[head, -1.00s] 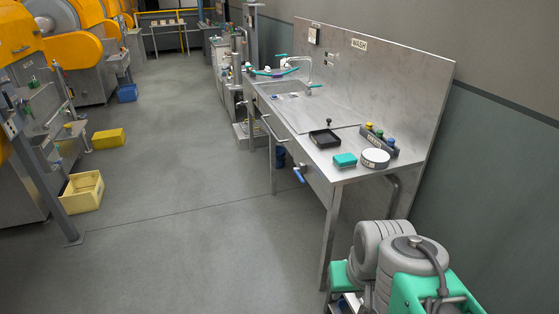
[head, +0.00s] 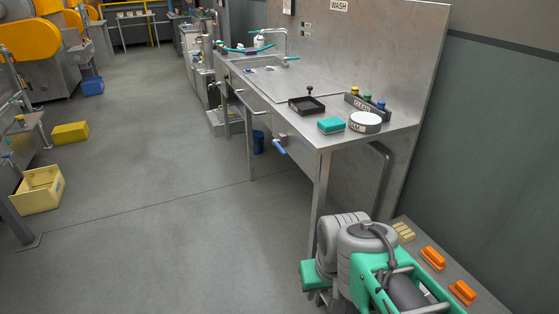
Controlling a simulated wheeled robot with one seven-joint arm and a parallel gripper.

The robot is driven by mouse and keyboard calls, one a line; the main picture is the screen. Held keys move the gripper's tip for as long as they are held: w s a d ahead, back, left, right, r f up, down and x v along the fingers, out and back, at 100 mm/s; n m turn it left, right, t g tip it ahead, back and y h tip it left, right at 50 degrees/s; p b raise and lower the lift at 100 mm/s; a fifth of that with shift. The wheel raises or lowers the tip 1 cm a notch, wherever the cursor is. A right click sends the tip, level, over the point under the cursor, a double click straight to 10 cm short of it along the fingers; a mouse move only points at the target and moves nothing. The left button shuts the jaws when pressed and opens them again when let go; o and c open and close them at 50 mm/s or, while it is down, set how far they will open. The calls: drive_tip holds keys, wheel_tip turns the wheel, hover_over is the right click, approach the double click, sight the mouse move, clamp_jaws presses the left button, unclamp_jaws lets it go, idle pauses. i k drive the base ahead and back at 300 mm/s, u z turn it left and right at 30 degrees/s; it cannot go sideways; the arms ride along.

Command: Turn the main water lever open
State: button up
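A small lever with a blue handle (head: 279,146) sits on the front of the steel wash bench (head: 318,150), below its top edge near the near corner. It is the most likely main water lever, but no label on it is readable. The blue handle points down and to the right. A tap (head: 274,40) with teal handles stands at the sink further back. My folded grey and green arm fills the lower right, well short of the bench lever. My gripper's fingers do not show.
On the bench are a black tray (head: 306,106), a teal sponge (head: 331,125), a round white tin (head: 365,122) and a rack of coloured knobs (head: 367,104). A low shelf with orange items (head: 433,257) is at right. Yellow crates (head: 38,190) stand left; the middle floor is clear.

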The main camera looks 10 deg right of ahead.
sight(274, 141)
drive_tip(key=u, duration=0.45)
drive_tip(key=k, duration=0.6)
drive_tip(key=u, duration=1.2)
drive_tip(key=i, duration=0.95)
drive_tip(key=z, duration=0.55)
drive_tip(key=i, duration=0.7)
drive_tip(key=z, duration=0.65)
